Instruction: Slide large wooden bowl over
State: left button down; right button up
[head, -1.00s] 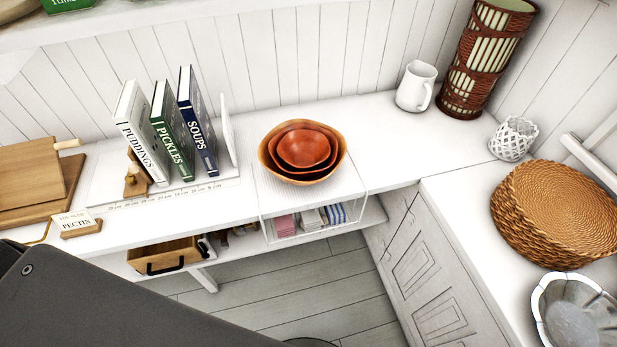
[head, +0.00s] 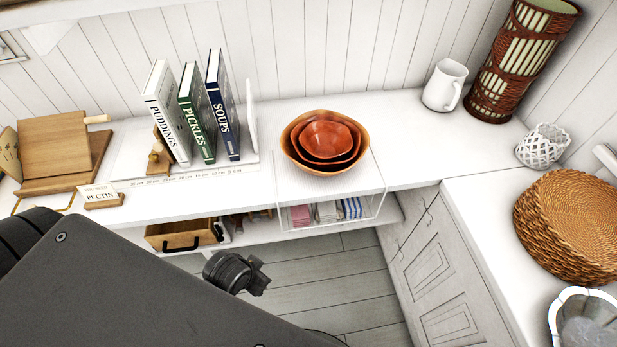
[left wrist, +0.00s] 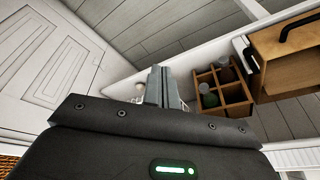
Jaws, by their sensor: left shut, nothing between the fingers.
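The large wooden bowl (head: 320,170) stands upright on a white riser on the counter, with smaller reddish bowls (head: 326,139) nested in it. My left arm comes in from the lower left of the head view. A black end part of it shows below the counter front, well short of the bowl and apart from it. The left wrist view shows my left gripper (left wrist: 162,84) with its fingers together and empty. The bowl is not visible in that view. My right gripper is not in view.
Three upright books (head: 195,115) stand left of the bowl. A white pitcher (head: 444,86) and wicker vase (head: 508,65) stand to its right, with bare counter between. Woven mats (head: 570,225) lie on the right counter.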

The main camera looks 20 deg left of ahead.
aim_at(327, 172)
pick_arm(q)
jog(key=w+r+m+t+h, duration=0.55)
jog(key=w+r+m, duration=0.2)
jog(key=m, duration=0.45)
jog(key=w+r+m+t+h, duration=0.4)
jog(key=w+r+m+h, duration=0.25)
jog(key=r+m, duration=0.4)
jog(key=shift+m, duration=0.75)
jog(key=shift+w+d+f+p, duration=0.3)
jog(key=shift+w+d+p, duration=0.5)
jog(key=shift+w, duration=0.85)
jog(key=shift+w+d+f+p, duration=0.25)
jog(key=shift+w+d+p, duration=0.55)
jog(key=shift+w, duration=0.8)
jog(key=shift+w+d+f+p, duration=0.3)
jog(key=shift+w+d+p, duration=0.5)
jog(key=shift+w, duration=0.85)
jog(key=shift+d, duration=0.15)
